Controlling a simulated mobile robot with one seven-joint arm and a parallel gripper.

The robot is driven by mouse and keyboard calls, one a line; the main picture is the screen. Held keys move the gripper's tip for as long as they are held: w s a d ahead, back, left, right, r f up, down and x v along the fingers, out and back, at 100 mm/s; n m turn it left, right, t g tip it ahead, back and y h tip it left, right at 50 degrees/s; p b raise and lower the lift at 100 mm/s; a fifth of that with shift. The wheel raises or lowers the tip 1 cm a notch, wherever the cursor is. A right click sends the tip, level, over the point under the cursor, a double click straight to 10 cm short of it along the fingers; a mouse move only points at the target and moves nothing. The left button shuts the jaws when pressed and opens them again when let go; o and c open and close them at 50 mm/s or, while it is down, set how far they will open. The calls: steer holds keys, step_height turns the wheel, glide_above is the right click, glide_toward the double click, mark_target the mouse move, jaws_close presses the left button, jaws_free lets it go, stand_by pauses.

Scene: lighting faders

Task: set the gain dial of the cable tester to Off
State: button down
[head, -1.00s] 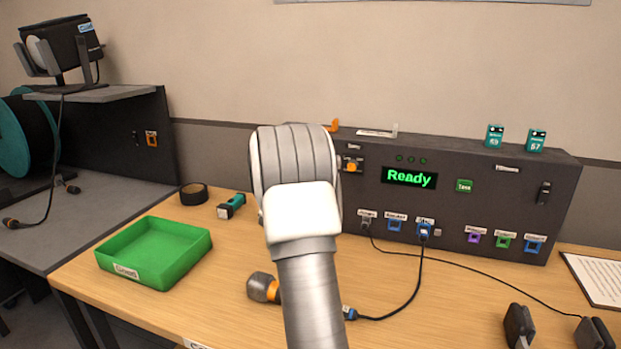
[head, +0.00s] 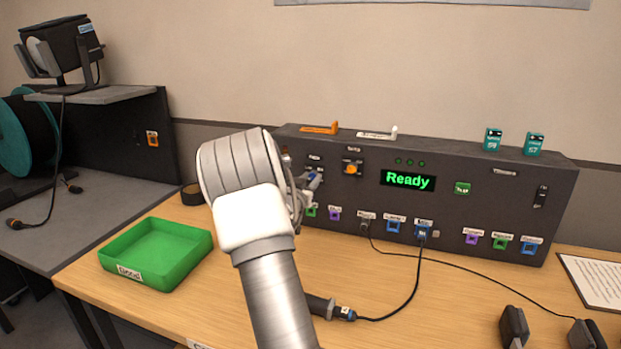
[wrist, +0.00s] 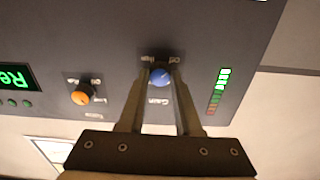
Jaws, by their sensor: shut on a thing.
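The cable tester is the dark panel box (head: 460,205) at the back of the bench, with a green "Ready" display. Its gain dial is a small blue knob (wrist: 160,76) under my fingers in the wrist view, where its labels appear upside down. "Gain" is printed on one side of the knob and "Off" with another word on the other. My gripper (wrist: 160,70) is shut on the blue knob, one finger on each side. In the head view my gripper (head: 313,182) is at the panel's left part, mostly hidden by my arm. The knob's pointer direction cannot be made out.
An orange knob (wrist: 82,95) sits beside the gain dial, and a green and red light bar (wrist: 220,92) lies on its other side. A green tray (head: 155,255) stands at the left. A cable (head: 418,285) runs from a blue socket across the bench.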

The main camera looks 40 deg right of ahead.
steer(key=shift+n, duration=0.3)
steer(key=c, duration=0.6)
jaws_free()
steer(key=shift+a, duration=0.1)
steer(key=p+v, duration=0.1)
steer(key=v, duration=1.6)
steer(key=shift+p, duration=0.3)
steer(key=shift+s, duration=0.1)
